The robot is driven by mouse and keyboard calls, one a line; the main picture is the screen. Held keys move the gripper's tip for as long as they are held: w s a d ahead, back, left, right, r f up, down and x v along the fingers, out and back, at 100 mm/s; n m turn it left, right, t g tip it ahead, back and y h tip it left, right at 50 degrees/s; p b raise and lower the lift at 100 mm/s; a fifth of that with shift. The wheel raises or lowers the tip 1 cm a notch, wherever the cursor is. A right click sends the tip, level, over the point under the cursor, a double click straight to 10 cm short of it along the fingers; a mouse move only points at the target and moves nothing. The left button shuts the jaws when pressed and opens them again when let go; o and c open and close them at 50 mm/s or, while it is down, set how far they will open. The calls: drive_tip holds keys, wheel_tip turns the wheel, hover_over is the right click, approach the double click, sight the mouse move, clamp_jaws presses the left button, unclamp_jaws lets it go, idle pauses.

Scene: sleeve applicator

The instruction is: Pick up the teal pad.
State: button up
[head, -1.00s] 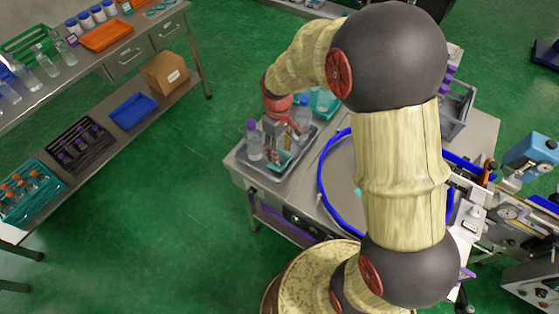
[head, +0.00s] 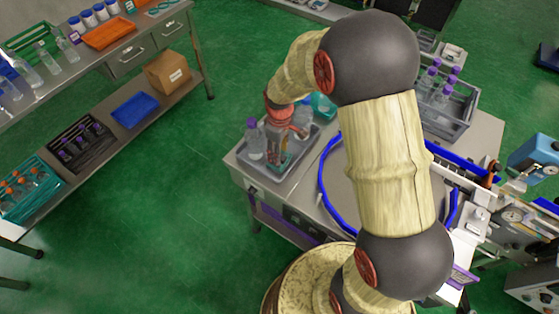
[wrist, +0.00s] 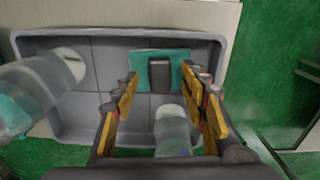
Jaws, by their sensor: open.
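The teal pad (wrist: 181,64) lies flat in the grey tray (wrist: 105,42), near its far wall in the wrist view, with a dark grey block (wrist: 160,76) on it. My gripper (wrist: 162,90) is open. Its two orange-padded fingers stand apart, pointing at the pad, with the block between their tips in the picture. I see no contact. In the head view my gripper (head: 279,143) is over the tray on the table's left corner and hides most of the pad.
A clear bottle (wrist: 172,130) shows between my fingers in the wrist view, close to the gripper. Another bottle (wrist: 30,95) leans in from the left. A blue ring (head: 323,180) and a grey crate of purple-capped bottles (head: 446,122) are to the tray's right.

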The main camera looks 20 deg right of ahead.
drive_tip(key=shift+f, duration=0.45)
drive_tip(key=shift+c, duration=0.9)
clamp_jaws()
